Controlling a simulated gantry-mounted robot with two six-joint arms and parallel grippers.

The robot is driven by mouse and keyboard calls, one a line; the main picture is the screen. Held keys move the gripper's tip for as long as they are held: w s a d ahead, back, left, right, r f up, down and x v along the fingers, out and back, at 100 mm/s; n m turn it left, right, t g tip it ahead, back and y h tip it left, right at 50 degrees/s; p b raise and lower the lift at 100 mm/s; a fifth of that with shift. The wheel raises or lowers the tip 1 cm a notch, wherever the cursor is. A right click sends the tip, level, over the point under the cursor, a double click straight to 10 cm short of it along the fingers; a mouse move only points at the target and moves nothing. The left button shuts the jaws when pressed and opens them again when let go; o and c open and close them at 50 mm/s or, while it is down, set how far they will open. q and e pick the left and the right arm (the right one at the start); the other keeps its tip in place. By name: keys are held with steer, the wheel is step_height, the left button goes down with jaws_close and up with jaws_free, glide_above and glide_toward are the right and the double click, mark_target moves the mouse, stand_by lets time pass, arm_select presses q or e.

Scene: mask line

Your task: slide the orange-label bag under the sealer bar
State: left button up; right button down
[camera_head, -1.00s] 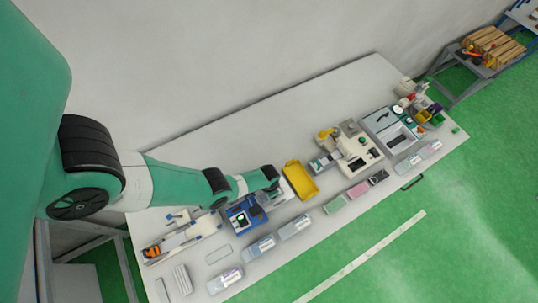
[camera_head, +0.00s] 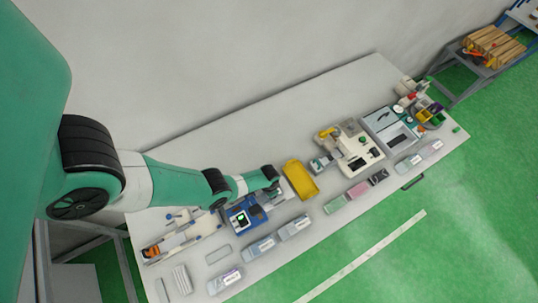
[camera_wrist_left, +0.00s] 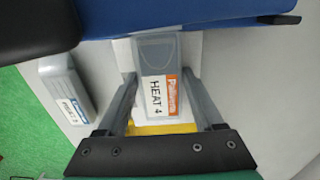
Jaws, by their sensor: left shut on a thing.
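The orange-label bag (camera_wrist_left: 158,62) is a grey pouch with a white "HEAT 4" label edged in orange. In the left wrist view it lies between the fingers of my left gripper (camera_wrist_left: 160,77), which is shut on it. The bag's far end is at the edge of the blue sealer (camera_wrist_left: 215,18); I cannot tell whether it is under the bar. The dark sealer bar (camera_wrist_left: 35,30) shows at upper left. In the head view my left gripper (camera_head: 276,188) is beside the blue sealer (camera_head: 240,219), on its right. My right gripper is not in view.
A yellow tray (camera_head: 300,181) stands just right of my left gripper. Grey bags (camera_head: 260,247) lie along the table's front edge; one with a blue-edged label (camera_wrist_left: 68,90) shows in the wrist view. A cream machine (camera_head: 352,146) stands farther right. The table's back strip is clear.

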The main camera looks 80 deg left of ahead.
arm_select(q)
steer(key=o, duration=1.3)
steer(key=shift+r, duration=0.1)
steer(key=shift+r+p, duration=0.95)
steer(key=shift+p, duration=0.1)
